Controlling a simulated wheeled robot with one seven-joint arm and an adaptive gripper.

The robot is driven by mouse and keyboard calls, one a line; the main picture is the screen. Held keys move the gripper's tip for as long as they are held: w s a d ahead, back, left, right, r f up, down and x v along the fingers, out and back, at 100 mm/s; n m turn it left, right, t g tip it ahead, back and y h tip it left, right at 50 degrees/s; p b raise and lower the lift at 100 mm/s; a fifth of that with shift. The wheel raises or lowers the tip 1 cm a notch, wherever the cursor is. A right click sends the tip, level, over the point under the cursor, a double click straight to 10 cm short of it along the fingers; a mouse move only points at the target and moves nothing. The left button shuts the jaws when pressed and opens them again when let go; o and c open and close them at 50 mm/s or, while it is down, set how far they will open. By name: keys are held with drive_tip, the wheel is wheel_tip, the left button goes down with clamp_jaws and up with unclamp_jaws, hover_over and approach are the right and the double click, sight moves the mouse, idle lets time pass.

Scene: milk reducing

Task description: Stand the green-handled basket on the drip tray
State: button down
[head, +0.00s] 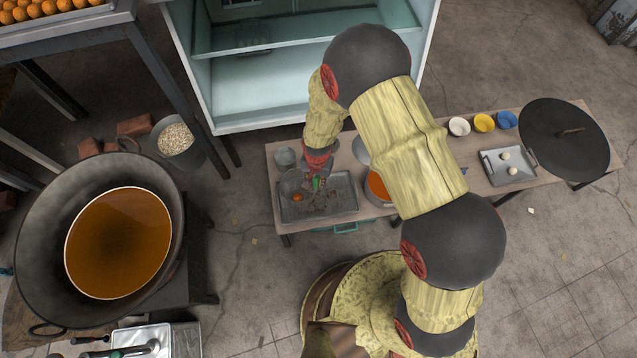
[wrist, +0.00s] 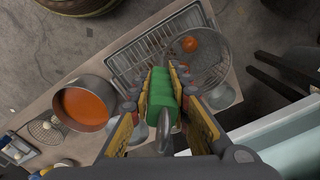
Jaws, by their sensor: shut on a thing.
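My gripper (wrist: 160,88) is shut on the green handle (wrist: 161,98) of the basket; the handle also shows in the head view (head: 316,183). The basket (wrist: 212,62) is a round, see-through wire mesh bowl with one orange ball (wrist: 190,43) in it. In the head view the basket (head: 291,184) overlaps the left part of the drip tray. The drip tray (head: 345,186) is a grey rectangular tray with dark crumbs on it; it also shows in the wrist view (wrist: 124,62). I cannot tell whether the basket touches the tray or hangs just above it.
A pot of orange liquid (head: 377,187) stands right of the tray, and a small grey cup (head: 285,156) behind it. Three small bowls (head: 483,123), a tray with dough balls (head: 508,178) and a dark lid (head: 565,140) are farther right. A large oil wok (head: 118,240) is at left.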

drive_tip(key=shift+f+b, duration=2.4)
drive_tip(key=shift+f, duration=1.05)
drive_tip(key=c, duration=1.6)
unclamp_jaws()
drive_tip(key=shift+d, duration=0.1)
drive_tip(key=shift+r, duration=0.1)
wheel_tip(320, 180, up, 12)
drive_tip(key=shift+s+d+f, duration=0.1)
